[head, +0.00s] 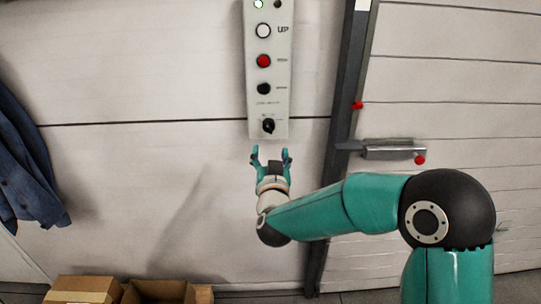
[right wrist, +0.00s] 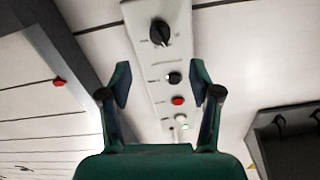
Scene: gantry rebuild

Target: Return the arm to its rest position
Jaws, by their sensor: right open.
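My right arm comes in from the lower right of the head view. Its gripper (head: 271,157) is open and empty, just below the lower end of a grey control box on the wall. In the right wrist view the two fingers of the right gripper (right wrist: 160,88) stand apart, with nothing between them but the view of the box beyond. The left gripper is not in view.
The control box (head: 283,80) has a white UP button, a red button, a black button and a black rotary knob (head: 268,125). A door latch (head: 390,149) sits to the right on the slatted door. Cardboard boxes (head: 85,290) lie at lower left. A dark blue garment (head: 25,165) hangs at left.

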